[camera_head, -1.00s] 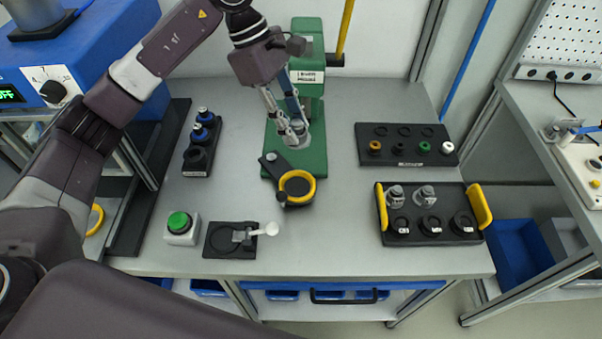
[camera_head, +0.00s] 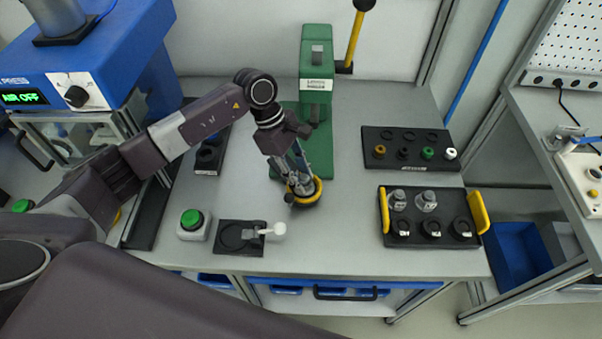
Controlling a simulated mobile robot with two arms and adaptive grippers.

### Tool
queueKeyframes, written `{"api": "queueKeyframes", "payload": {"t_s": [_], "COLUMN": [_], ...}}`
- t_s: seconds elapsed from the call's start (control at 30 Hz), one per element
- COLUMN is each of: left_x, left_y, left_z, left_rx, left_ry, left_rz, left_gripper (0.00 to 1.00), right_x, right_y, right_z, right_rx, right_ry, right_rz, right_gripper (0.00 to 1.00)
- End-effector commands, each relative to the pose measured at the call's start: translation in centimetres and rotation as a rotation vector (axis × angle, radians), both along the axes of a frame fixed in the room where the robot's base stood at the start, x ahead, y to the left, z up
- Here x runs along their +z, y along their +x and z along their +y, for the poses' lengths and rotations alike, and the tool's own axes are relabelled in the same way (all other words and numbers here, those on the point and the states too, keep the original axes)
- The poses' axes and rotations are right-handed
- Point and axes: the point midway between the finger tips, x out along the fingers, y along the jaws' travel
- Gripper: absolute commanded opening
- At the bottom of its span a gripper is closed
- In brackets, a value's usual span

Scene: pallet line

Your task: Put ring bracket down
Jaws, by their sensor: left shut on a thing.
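My left gripper (camera_head: 299,182) points down over the round black holder with a yellow ring (camera_head: 318,192), in front of the green press (camera_head: 316,75). It is shut on a small grey part, which I take to be the ring bracket; the fingers hide most of it. I cannot tell whether the part touches the holder. Two similar grey metal parts (camera_head: 398,200) (camera_head: 427,201) stand upright in the back row of the black tray with yellow handles (camera_head: 432,242). My right gripper is not in view.
A green button box (camera_head: 193,224) and a black plate with a white-tipped lever (camera_head: 240,238) lie at the front left. A black rack with coloured plugs (camera_head: 410,135) is at the back right. The bench (camera_head: 345,240) between holder and tray is clear.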

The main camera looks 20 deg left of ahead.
Motion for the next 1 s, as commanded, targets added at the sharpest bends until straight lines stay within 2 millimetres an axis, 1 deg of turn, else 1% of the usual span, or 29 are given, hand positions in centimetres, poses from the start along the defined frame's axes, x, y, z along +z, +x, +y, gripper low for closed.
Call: {"api": "queueKeyframes", "payload": {"t_s": [0.17,0.33,0.37,0.4,0.67,0.8,0.83,0.93,1.0], "left_x": [0.1,-0.4,-0.2,-0.2,-0.2,0.4,0.5,2.1,3.5], "left_y": [0.1,0.1,0.0,0.0,0.0,0.0,0.2,0.3,0.4], "left_z": [0.0,0.0,0.0,0.0,0.0,0.0,0.2,1.0,1.6], "left_rx": [0.000,0.000,-0.001,0.000,0.000,0.000,0.001,0.002,0.001], "left_ry": [-0.001,0.000,0.000,0.000,0.000,0.000,0.001,0.001,0.000], "left_rz": [-0.002,-0.002,-0.001,-0.001,0.000,0.000,-0.003,-0.006,-0.006], "left_gripper": [0.00,0.00,0.30,0.34,0.34,0.34,0.34,0.34,0.34], "right_x": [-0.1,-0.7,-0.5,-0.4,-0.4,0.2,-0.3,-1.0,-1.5], "right_y": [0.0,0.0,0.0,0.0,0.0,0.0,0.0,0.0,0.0], "right_z": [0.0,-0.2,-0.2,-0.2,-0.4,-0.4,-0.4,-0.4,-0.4], "right_rx": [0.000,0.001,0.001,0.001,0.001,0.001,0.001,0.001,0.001], "right_ry": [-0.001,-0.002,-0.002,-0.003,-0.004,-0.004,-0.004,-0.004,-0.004], "right_rz": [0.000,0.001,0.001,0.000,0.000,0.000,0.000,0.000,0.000], "right_gripper": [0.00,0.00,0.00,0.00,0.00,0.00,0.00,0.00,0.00]}}
